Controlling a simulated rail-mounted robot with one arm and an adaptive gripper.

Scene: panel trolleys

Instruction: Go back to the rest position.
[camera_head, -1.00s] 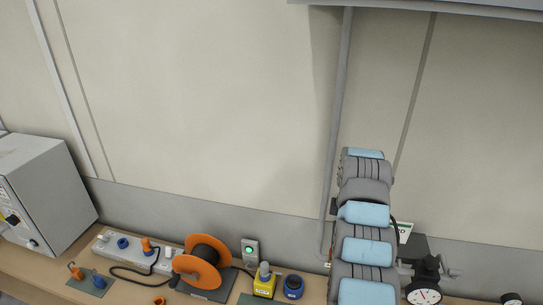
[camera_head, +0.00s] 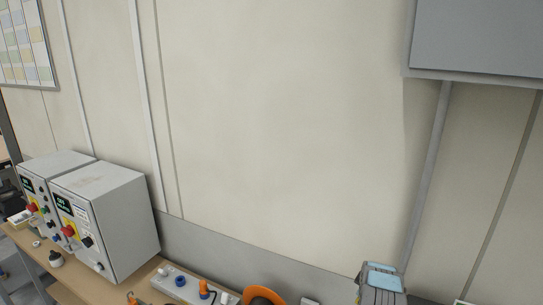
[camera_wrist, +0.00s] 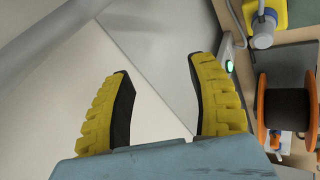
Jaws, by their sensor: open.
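My gripper (camera_wrist: 163,95) shows in the wrist view with its two yellow and black fingers spread apart. Nothing is between the fingers; behind them are the pale wall and a grey strip. In the head view only the top of my grey and blue arm shows at the bottom edge, and my gripper is out of that picture.
An orange cable reel (camera_wrist: 289,105) and a yellow block (camera_wrist: 262,20) are right of the fingers. In the head view, two grey control boxes (camera_head: 115,225) stand on the bench at left. A power strip (camera_head: 180,284) lies nearby. A grey cabinet (camera_head: 478,38) hangs upper right.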

